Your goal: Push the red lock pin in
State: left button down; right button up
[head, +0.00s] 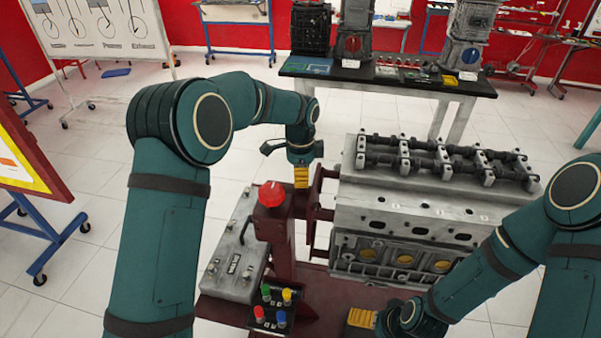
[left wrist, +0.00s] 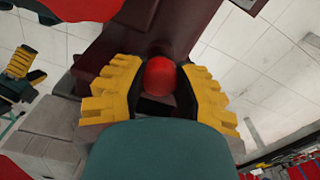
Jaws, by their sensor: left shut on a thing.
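The red lock pin (left wrist: 158,77) shows in the left wrist view as a round red knob in front of a dark red post. My left gripper (left wrist: 156,88) has its yellow fingers on both sides of the knob and is shut on it. In the head view my left gripper (head: 301,177) is behind and right of the post's top; the pin is hidden there. My right gripper (head: 362,318) is low in the head view, with its yellow fingers partly hidden by my arm, so I cannot tell its opening.
A large red knob (head: 271,194) tops the dark red post (head: 281,240). The engine block (head: 400,210) stands right of it. A table (head: 390,82) is behind.

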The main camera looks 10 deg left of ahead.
pick_arm(q)
jog(key=c, duration=0.6)
grip_release()
jog(key=shift+f, duration=0.2)
jog(key=shift+c, duration=0.2)
jog(key=shift+r, duration=0.15)
notch_tip(320, 180, up, 12)
